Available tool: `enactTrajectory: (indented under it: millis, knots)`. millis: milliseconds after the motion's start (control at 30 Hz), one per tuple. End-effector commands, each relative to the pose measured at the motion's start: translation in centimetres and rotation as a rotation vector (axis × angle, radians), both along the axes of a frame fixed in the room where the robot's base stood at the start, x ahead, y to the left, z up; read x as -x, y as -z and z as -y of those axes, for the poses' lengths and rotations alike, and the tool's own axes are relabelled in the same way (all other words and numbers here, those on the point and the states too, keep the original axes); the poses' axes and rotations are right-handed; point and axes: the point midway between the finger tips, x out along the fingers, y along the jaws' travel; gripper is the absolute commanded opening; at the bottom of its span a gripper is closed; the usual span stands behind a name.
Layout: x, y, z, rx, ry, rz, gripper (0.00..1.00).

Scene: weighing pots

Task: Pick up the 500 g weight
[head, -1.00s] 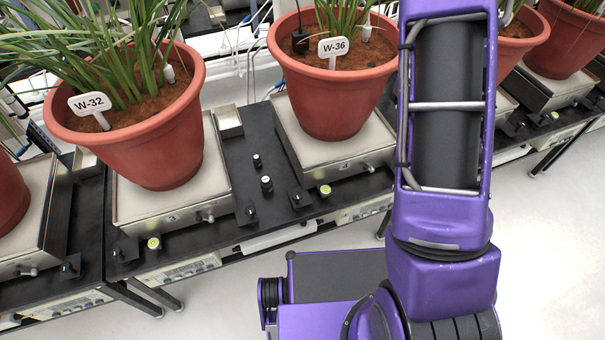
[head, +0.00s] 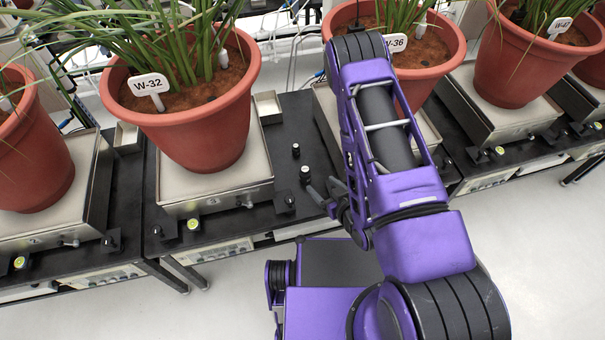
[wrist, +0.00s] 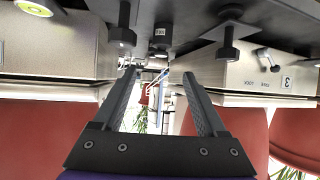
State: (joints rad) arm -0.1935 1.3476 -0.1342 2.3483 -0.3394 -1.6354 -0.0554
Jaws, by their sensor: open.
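Two small dark weights with light tops stand on the black bench between two scales in the head view. The nearer, larger weight (head: 305,174) and the farther, smaller weight (head: 296,150) stand upright and apart. I cannot read which is 500 g. In the wrist view, which looks upside down, a dark labelled weight (wrist: 162,36) is beyond the fingertips, near the top. My gripper (head: 322,194) is open at the bench's front edge, just right of and nearer than the larger weight. In the wrist view my gripper (wrist: 161,76) has nothing between its fingers.
Potted plant W-32 (head: 185,128) stands on the left scale (head: 215,200). Pot W-36 (head: 445,45) stands on the right scale, partly behind my arm. Black knobs (head: 285,204) stick up near the front edge. The bench strip between the scales is narrow.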

Motion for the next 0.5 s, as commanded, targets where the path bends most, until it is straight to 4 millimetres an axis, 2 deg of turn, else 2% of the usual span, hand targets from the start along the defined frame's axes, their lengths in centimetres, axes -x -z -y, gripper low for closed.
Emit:
enactTrajectory:
  millis: [300,500]
  knots:
    - [-5.5,3.5,-2.9,0.001,-0.001,0.004,0.74]
    - [-7.7,4.7,-3.9,0.001,0.000,0.001,0.74]
